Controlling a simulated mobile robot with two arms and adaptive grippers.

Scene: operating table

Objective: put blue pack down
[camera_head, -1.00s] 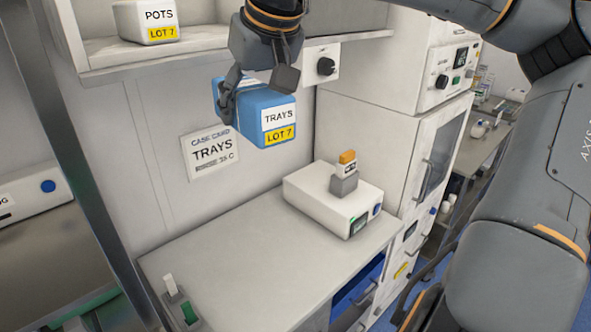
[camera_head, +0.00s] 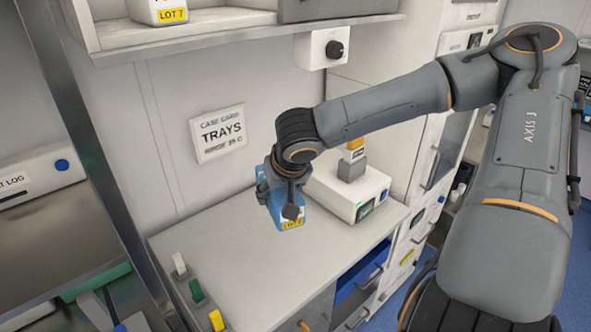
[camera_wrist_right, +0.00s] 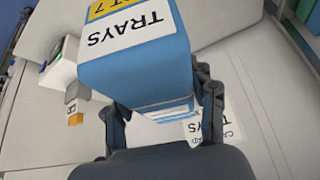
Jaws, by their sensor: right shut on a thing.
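The blue pack (camera_head: 292,223) has a yellow LOT 7 label and hangs upright under my right gripper (camera_head: 277,200) in the head view, over the worktop (camera_head: 230,252). In the wrist view the pack (camera_wrist_right: 145,70) shows its TRAYS label, with the gripper's dark fingers on either side of it. The right gripper is shut on the pack. The gripper hides much of the pack in the head view, and I cannot tell whether its base touches the worktop. My left gripper is not in view.
A white device (camera_head: 347,190) with a grey block and an orange-topped piece stands right of the pack. A TRAYS case card (camera_head: 218,132) is on the wall behind. A shelf (camera_head: 240,37) is above. Small coloured blocks (camera_head: 197,291) sit at the worktop's front left. The middle worktop is clear.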

